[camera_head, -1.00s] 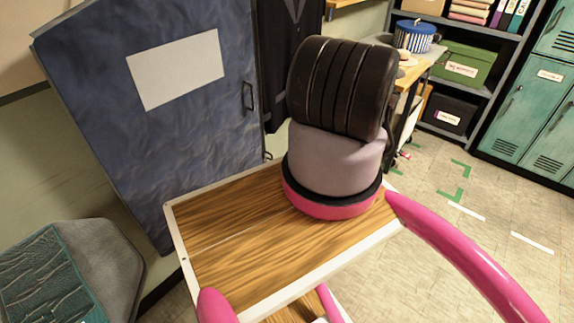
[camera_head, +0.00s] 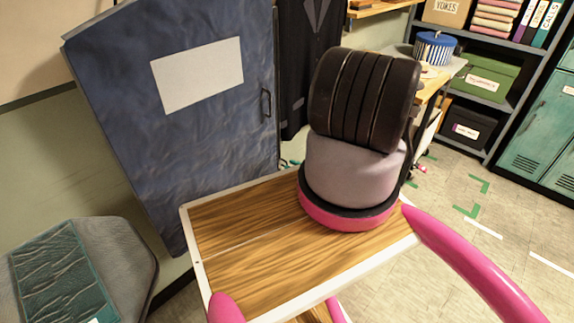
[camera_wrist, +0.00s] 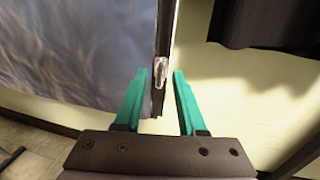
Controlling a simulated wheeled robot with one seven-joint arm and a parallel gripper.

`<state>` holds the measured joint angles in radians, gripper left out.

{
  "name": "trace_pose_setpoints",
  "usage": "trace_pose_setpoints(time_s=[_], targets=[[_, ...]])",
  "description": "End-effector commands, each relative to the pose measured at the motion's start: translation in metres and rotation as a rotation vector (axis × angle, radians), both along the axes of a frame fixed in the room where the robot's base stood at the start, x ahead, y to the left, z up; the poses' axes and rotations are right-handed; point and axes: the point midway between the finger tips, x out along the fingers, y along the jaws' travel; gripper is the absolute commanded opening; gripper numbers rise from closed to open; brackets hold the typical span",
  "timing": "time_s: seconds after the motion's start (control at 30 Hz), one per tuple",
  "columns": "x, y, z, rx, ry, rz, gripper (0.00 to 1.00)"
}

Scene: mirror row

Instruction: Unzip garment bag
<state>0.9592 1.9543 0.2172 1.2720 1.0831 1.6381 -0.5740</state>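The blue garment bag (camera_head: 215,135) hangs at the left of the head view, with a blank pale label (camera_head: 197,76) on its front. A dark loop-shaped piece (camera_head: 266,105) sits by its right edge. In the wrist view the bag (camera_wrist: 75,45) fills the upper left, and a dark strip runs down its right edge. A small metal zipper pull (camera_wrist: 161,68) sits on that strip. My gripper (camera_wrist: 159,74) is open, its green fingers on either side of the strip. The pull shows between the fingertips; I cannot tell whether they touch it. My gripper is hidden in the head view.
A dark garment (camera_head: 308,55) hangs just right of the bag. A grey seat with a teal cover (camera_head: 65,275) stands at lower left. A wooden table (camera_head: 432,85), shelves with a green box (camera_head: 487,77), and teal lockers (camera_head: 545,135) stand at right.

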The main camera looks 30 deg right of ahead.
Motion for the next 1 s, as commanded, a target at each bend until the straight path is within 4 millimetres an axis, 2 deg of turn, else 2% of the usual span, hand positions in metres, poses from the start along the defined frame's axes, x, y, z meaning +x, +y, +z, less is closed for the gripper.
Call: trace_pose_setpoints(time_s=[0.2,0.57,0.6,0.7,1.0], targets=[[0.023,0.014,0.0,0.0,0.0,0.001,0.4],[0.029,0.017,0.0,0.0,0.0,-0.001,0.4],[0.029,0.017,0.0,0.0,0.0,0.0,0.32],[0.029,0.017,0.0,-0.001,0.001,0.0,0.0],[0.027,0.02,-0.001,0.002,0.003,0.005,0.0]])
